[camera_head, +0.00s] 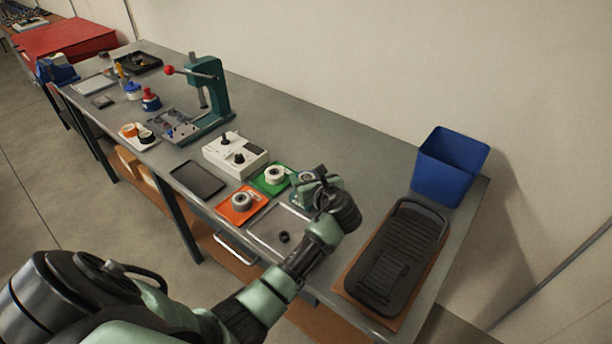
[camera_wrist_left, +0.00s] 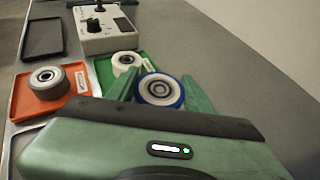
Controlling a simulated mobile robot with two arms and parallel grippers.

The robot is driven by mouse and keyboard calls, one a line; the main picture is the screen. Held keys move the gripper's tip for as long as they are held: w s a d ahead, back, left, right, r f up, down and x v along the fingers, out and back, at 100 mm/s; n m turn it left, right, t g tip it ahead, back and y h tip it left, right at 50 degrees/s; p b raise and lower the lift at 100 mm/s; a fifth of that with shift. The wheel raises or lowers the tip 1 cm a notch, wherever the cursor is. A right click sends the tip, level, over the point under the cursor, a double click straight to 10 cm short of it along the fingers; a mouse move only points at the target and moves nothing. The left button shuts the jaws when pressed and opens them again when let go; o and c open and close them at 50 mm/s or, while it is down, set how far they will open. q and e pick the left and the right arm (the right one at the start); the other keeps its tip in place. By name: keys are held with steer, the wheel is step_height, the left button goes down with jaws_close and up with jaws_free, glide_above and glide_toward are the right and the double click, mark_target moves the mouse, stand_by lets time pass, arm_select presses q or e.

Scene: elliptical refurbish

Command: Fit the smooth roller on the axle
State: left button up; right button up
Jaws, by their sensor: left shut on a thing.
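My left gripper (camera_head: 312,183) is shut on a round roller with a blue rim and pale grey hub (camera_wrist_left: 160,90), between its green fingers in the left wrist view. This roller is mostly hidden by the gripper in the head view. A grey roller (camera_head: 241,201) lies on an orange tray (camera_head: 232,216); it also shows in the left wrist view (camera_wrist_left: 47,78). A white roller (camera_head: 274,173) lies on a green tray (camera_head: 262,186). I cannot tell which roller is the smooth one. A white block with black upright parts (camera_head: 235,154) stands behind the trays. My right gripper is out of view.
A grey tray (camera_head: 262,232) with a small black part lies below the gripper. A black pedal (camera_head: 402,255) on a brown mat and a blue bin (camera_head: 450,166) are to the right. A green press (camera_head: 213,92) stands farther left. A dark tray (camera_head: 197,179) is empty.

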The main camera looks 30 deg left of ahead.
arm_select(q)
steer(key=shift+f, duration=0.55)
steer(key=o, duration=1.2)
steer(key=p+v, duration=0.2)
steer(key=v, duration=0.1)
steer(key=shift+r, duration=0.1)
steer(key=p+v, duration=0.7)
steer(key=v, duration=0.1)
steer(key=shift+d, duration=0.1)
steer(key=shift+f, duration=0.25)
